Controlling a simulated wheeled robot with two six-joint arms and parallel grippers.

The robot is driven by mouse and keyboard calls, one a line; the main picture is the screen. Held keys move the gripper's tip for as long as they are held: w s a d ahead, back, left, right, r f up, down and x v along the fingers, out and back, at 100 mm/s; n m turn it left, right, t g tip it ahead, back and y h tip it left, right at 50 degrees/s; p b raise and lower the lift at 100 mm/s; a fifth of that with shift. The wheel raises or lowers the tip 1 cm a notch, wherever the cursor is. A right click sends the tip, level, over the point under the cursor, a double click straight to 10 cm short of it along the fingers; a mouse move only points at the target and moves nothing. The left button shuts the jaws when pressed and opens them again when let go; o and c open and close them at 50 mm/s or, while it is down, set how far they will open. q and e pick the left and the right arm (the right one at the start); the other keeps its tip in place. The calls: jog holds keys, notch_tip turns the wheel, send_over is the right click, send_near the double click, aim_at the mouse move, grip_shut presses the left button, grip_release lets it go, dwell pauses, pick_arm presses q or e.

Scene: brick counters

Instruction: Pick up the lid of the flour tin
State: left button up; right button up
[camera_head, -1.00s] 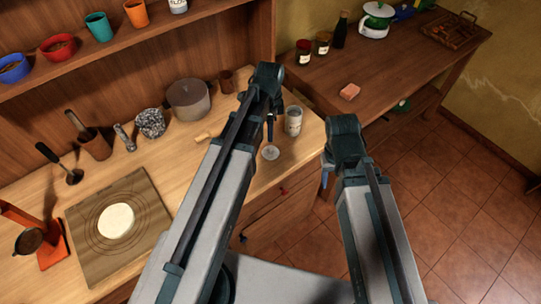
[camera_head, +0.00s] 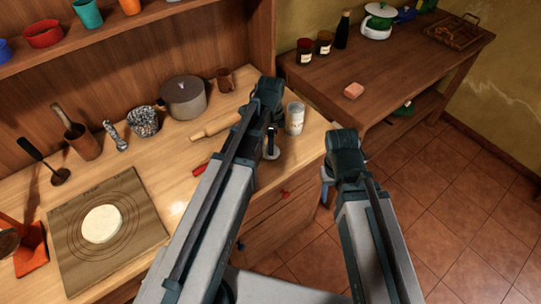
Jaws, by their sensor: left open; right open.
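A pale cylindrical tin (camera_head: 295,118) with a light label stands upright near the counter's right edge. I cannot read its label. A small pale round disc (camera_head: 272,153), perhaps the lid, shows at the counter's edge just left of the tin, partly hidden by my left gripper. My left gripper (camera_head: 270,141) is open and points down over the disc. I cannot tell whether it touches the disc. My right gripper (camera_head: 325,187) is open and empty, below and right of the counter's edge, over the floor, with its fingers partly hidden by its arm.
A rolling pin (camera_head: 216,127) and a red-handled item (camera_head: 200,169) lie left of my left arm. A lidded pot (camera_head: 184,97) and a brown mug (camera_head: 225,79) stand behind. Dough (camera_head: 102,224) lies on a board at left. A side table (camera_head: 400,75) holds jars and a sponge (camera_head: 354,91).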

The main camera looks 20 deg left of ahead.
pick_arm(q)
jog(key=shift+f+b, duration=0.4)
jog(key=shift+f, duration=0.55)
jog(key=shift+r, duration=0.1)
pick_arm(e)
jog(key=shift+f, duration=0.85)
pick_arm(q)
grip_shut()
jog(key=shift+r, duration=0.1)
pick_arm(e)
jog(key=shift+r, duration=0.1)
pick_arm(q)
notch_tip(320, 180, up, 7)
jog(key=p, duration=0.7)
jog(key=shift+r+p, duration=0.2)
jog(key=shift+p, duration=0.15)
jog(key=shift+r, duration=0.1)
pick_arm(e)
notch_tip(320, 180, up, 8)
